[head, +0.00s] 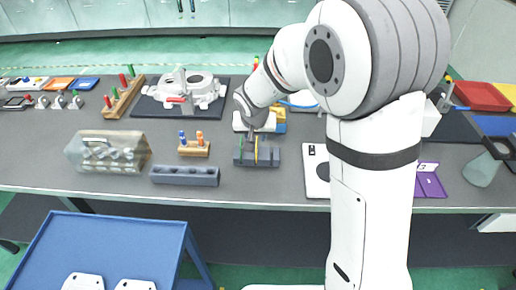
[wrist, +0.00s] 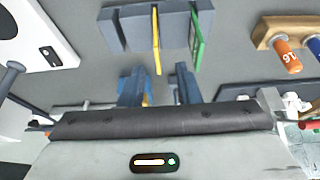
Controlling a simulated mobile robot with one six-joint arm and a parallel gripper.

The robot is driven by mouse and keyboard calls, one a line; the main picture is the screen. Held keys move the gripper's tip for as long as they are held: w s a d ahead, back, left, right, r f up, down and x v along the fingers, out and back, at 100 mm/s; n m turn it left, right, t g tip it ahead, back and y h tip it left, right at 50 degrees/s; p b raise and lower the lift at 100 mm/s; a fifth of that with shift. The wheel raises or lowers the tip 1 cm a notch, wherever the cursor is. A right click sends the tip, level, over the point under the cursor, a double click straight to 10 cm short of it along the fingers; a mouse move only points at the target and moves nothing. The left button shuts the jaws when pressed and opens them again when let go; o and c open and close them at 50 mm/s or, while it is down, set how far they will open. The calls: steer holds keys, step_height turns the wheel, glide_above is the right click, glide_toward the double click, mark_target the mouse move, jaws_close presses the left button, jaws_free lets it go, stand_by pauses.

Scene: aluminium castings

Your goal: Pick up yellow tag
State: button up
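The yellow tag (wrist: 156,40) stands upright in a slotted grey block (wrist: 125,32) in the wrist view. In the head view the thin yellow tag (head: 257,150) stands in the same grey block (head: 268,156). A green tag (wrist: 198,42) stands beside it in the block, and it also shows in the head view (head: 241,147). My gripper (wrist: 160,85) has its two blue fingers apart with nothing seen held between them. The fingertips appear short of the block, with the yellow tag roughly in line with the gap. In the head view my gripper is small and close behind the block.
A wooden holder (wrist: 268,30) with orange and blue pegs stands beside the block. A long grey block (head: 185,176) and a clear case (head: 108,150) lie to the left. A white panel (head: 317,172) lies right of the block. A white casting (head: 190,90) sits farther back.

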steer(key=x, duration=0.4)
steer(key=shift+s+f, duration=0.15)
steer(key=shift+f, duration=0.15)
jaws_close()
